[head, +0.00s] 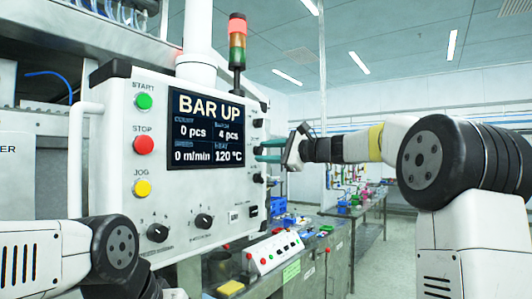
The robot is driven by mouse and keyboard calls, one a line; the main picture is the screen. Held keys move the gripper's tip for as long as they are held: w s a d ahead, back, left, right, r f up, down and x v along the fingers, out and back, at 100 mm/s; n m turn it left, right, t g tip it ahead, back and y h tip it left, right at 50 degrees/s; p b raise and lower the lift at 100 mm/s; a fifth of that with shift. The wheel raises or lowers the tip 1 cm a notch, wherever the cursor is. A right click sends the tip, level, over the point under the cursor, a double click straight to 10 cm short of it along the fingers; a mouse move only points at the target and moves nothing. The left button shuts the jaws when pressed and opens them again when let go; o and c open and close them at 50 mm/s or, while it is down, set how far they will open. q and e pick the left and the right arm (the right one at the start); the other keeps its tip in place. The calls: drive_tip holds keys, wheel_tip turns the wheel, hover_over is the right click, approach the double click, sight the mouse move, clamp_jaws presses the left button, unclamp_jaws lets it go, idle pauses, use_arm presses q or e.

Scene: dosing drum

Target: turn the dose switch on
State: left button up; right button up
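A white control panel (190,205) fills the left half of the head view. Its front has a green START button (144,101), a red STOP button (144,145), a yellow JOG button (142,188) and two black rotary knobs, a left one (157,233) and a right one (204,221). Small black switches (257,123) line its right edge. No label I can read says which one is the dose switch. My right gripper (268,150) points left at this edge, its teal fingers apart with nothing visible between them. I cannot tell whether they touch the panel. My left gripper is out of view.
The panel's screen (205,130) reads BAR UP. A signal tower (237,42) stands above it. A small console (270,252) with buttons sits below on a grey cabinet. A workbench (355,210) stands farther back.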

drive_tip(key=shift+o, duration=1.1)
drive_tip(key=v, duration=0.7)
drive_tip(key=shift+s+d, duration=0.2)
drive_tip(key=shift+d, duration=0.15)
